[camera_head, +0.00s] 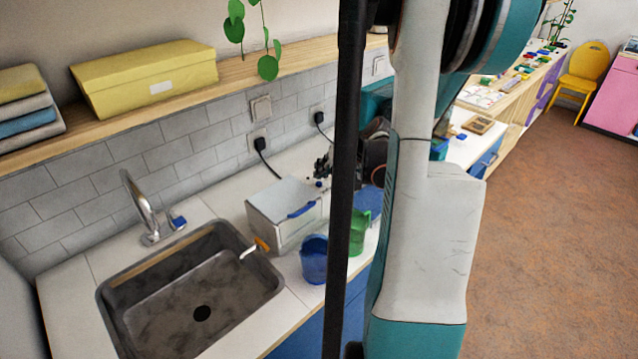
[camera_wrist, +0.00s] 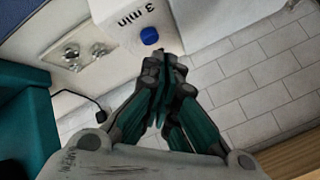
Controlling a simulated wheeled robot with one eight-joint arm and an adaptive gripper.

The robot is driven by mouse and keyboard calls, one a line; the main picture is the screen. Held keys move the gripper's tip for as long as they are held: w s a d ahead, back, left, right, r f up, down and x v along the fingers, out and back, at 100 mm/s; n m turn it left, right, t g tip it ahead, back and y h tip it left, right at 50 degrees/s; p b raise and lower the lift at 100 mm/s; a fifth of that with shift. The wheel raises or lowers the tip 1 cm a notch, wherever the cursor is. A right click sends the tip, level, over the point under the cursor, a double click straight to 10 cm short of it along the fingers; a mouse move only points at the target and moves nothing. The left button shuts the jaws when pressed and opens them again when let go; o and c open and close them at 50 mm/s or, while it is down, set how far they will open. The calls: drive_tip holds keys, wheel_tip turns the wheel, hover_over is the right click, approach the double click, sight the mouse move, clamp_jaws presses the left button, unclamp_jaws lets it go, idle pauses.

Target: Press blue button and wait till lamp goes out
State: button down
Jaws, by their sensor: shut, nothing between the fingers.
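In the wrist view a round blue button (camera_wrist: 149,36) sits on a white box (camera_wrist: 185,18) marked "3 min". My gripper (camera_wrist: 166,62) is shut and empty. Its fingertips are close beside the button in the picture, and the button's face is uncovered. I cannot tell how far apart they are in depth. I cannot make out a lamp in either view.
In the head view a sink (camera_head: 190,290) is at lower left. A white box with a blue handle (camera_head: 284,212), a blue mug (camera_head: 314,260) and a green mug (camera_head: 357,232) stand on the counter. A shelf (camera_head: 235,75) runs above. The floor (camera_head: 550,220) at right is clear.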

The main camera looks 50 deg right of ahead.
sight(321, 182)
drive_tip(key=shift+f, duration=0.15)
drive_tip(key=shift+f+b, duration=0.3)
drive_tip(key=shift+b, duration=0.2)
drive_tip(key=shift+f+b, duration=0.3)
drive_tip(key=shift+f, duration=0.05)
idle(0.5)
drive_tip(key=shift+r, duration=0.1)
drive_tip(key=shift+r+p, duration=0.5)
drive_tip(key=shift+r, duration=0.2)
wheel_tip(321, 182, up, 5)
drive_tip(key=p, duration=0.3)
idle(0.5)
idle(0.7)
